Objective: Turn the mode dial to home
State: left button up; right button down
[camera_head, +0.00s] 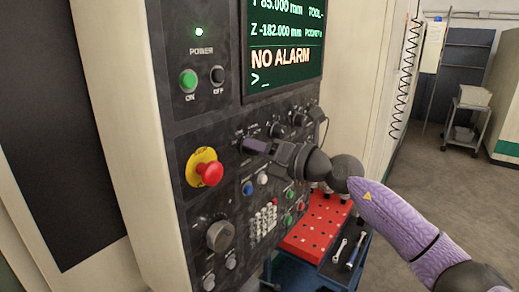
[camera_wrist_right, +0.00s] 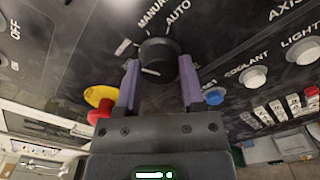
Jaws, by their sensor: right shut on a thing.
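The mode dial (camera_wrist_right: 159,50) is a round black knob on the dark control panel. In the right wrist view it sits between the two purple fingers of my right gripper (camera_wrist_right: 158,72), which are shut on its sides. A short white mark shows on the dial's lower edge. The labels MANUAL and AUTO read above it; another label to their left is too small to read. In the head view my right gripper (camera_head: 258,147) reaches the panel from the right, and its fingers and body hide the dial. My left gripper is not in view.
A red emergency stop (camera_head: 210,173) on a yellow ring is left of and below the gripper. The screen (camera_head: 283,45) above reads NO ALARM. Other knobs (camera_head: 277,130) and buttons are close by. A red tray (camera_head: 318,222) stands below the arm.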

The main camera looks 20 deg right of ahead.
jog(key=shift+c, duration=1)
grip_release()
jog(key=b+v, duration=0.3)
jog(key=v, duration=0.7)
jog(key=shift+b, duration=0.35)
jog(key=shift+f, duration=0.15)
